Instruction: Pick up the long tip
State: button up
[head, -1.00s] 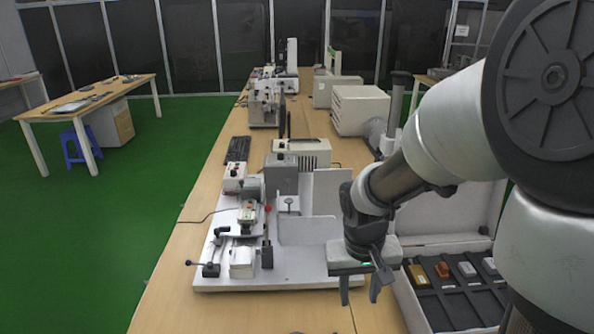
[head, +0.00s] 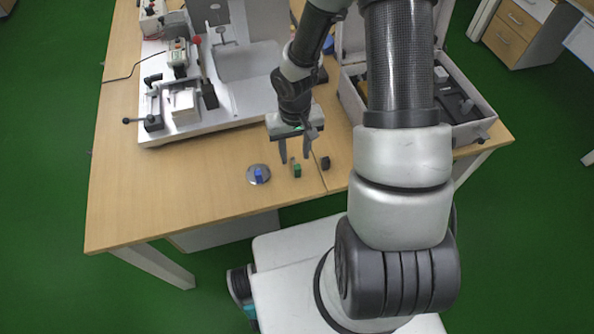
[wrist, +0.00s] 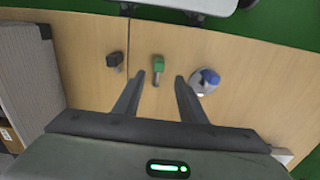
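Three small parts are on the wooden table in front of my gripper (head: 296,154). One is a green block (head: 297,171) with a thin metal shaft; it also shows in the wrist view (wrist: 158,66). One is a small black piece (head: 325,162), left of the green one in the wrist view (wrist: 115,59). One is a blue piece (head: 258,175) on a round metal disc (head: 251,181). I cannot tell for sure which is the long tip. My gripper is open and empty above the table, its fingers (wrist: 159,80) spread to either side of the green part's line.
A white fixture plate (head: 240,108) with devices stands behind on the left. An open case (head: 477,125) with dark foam stands at the right. The table (head: 130,205) is bare at front left.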

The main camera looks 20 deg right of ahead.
aim_at(297, 166)
jog(key=f, duration=0.2)
jog(key=s+f, duration=0.1)
jog(key=f, duration=0.1)
jog(key=shift+d+f+b, duration=0.15)
jog(key=shift+f+b, duration=0.2)
jog(key=shift+w+f, duration=0.1)
jog(key=shift+f, duration=0.45)
grip_shut()
